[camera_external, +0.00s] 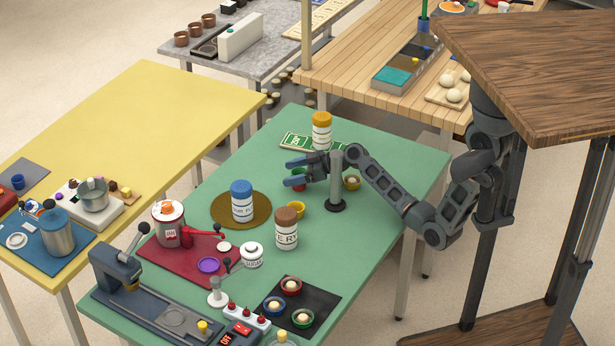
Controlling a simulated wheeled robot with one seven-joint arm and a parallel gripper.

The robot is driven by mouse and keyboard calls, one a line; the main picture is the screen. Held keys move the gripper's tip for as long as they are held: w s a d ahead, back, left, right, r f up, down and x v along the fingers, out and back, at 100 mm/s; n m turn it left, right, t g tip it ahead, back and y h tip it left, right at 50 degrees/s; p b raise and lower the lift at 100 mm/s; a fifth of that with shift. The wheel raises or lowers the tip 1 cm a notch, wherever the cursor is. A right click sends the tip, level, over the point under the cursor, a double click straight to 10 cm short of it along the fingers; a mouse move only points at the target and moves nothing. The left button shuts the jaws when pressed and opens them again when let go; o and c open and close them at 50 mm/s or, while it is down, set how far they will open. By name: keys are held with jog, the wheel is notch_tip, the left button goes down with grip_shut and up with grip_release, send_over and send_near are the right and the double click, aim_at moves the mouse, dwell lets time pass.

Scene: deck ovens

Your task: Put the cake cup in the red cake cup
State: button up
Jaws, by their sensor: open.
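My gripper (292,171) is open over the far part of the green table, its blue fingers pointing left. A small red cup (301,184) is at the lower finger, partly hidden by it; I cannot tell if they touch. A yellow cup (296,210) stands just nearer, and another yellowish cup (351,183) with a pale filling stands to the right, past a grey post. On a black mat (322,291) at the front are a red-rimmed cup (291,287), a blue one (274,306) and a green one (302,319), each with pale contents. Which is the task's cake cup is unclear.
The grey post (336,180) stands close beside my gripper. Tall jars with orange (321,132), blue (242,201) and brown (286,229) lids stand around. A red mat (200,262) holds a pot. Open green tabletop (370,235) lies at right.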

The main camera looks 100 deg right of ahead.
jog(key=p+v, duration=0.3)
jog(key=v, duration=0.9)
jog(key=shift+r, duration=0.45)
